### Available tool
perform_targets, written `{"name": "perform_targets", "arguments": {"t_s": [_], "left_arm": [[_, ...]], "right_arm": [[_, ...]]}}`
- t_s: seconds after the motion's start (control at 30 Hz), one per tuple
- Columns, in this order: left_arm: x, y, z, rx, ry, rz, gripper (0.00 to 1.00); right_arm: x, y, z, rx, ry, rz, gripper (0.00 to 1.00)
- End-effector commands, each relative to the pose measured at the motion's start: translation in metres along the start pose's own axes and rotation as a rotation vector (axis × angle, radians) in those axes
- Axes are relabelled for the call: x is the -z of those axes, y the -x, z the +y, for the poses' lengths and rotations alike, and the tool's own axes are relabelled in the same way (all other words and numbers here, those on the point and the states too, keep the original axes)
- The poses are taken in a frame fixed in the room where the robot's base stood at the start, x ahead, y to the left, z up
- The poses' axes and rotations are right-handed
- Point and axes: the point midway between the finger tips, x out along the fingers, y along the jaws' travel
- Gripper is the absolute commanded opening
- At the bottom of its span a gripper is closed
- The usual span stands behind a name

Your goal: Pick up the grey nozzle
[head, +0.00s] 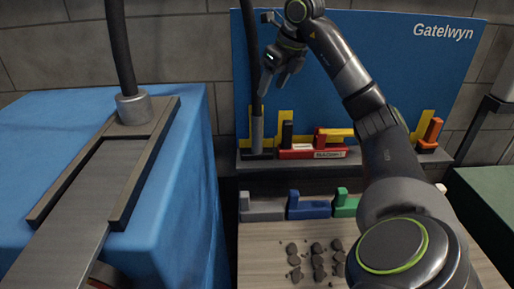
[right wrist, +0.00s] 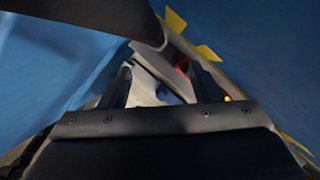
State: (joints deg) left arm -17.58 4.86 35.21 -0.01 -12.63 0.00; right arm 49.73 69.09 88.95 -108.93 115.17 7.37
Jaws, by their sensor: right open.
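The grey nozzle (head: 257,131) appears to be the upright grey tube at the lower end of a dark hose (head: 250,45) that hangs in front of the blue board. Its foot meets a black base on the shelf. My right gripper (head: 272,86) is open, pointing down, above and just right of the nozzle, close to the hose. I cannot tell whether it touches the hose. In the right wrist view a dark tube-like shape (right wrist: 80,18) crosses the upper left, and a pale grey piece (right wrist: 145,92) shows beyond the fingers. My left gripper is out of view.
The shelf (head: 350,166) also holds a red block (head: 312,152) and an orange piece (head: 431,135). Grey (head: 262,209), blue (head: 308,209) and green (head: 345,206) L-shaped pieces stand on the wooden table (head: 258,262), with dark lumps in front. A blue-covered block (head: 170,205) bounds the left.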

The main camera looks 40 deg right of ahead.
Motion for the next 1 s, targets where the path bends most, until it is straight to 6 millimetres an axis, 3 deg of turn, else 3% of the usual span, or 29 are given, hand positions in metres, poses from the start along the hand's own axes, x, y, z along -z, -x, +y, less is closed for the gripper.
{"name": "perform_targets", "arguments": {"t_s": [0.1, 0.3, 0.5, 0.73, 1.0], "left_arm": [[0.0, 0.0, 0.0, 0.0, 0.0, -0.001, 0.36], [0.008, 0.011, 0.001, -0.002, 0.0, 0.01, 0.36], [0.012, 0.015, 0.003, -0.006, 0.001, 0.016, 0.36], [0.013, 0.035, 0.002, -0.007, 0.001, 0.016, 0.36], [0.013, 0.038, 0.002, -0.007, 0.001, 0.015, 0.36]], "right_arm": [[0.001, -0.029, 0.001, -0.003, 0.001, 0.004, 0.57], [-0.001, -0.06, 0.001, -0.002, -0.001, 0.003, 0.57], [-0.001, -0.074, 0.001, 0.0, 0.0, 0.001, 0.57], [-0.003, -0.101, 0.009, -0.004, 0.0, 0.002, 0.57], [-0.002, -0.124, 0.008, 0.0, 0.0, 0.0, 0.57]]}}
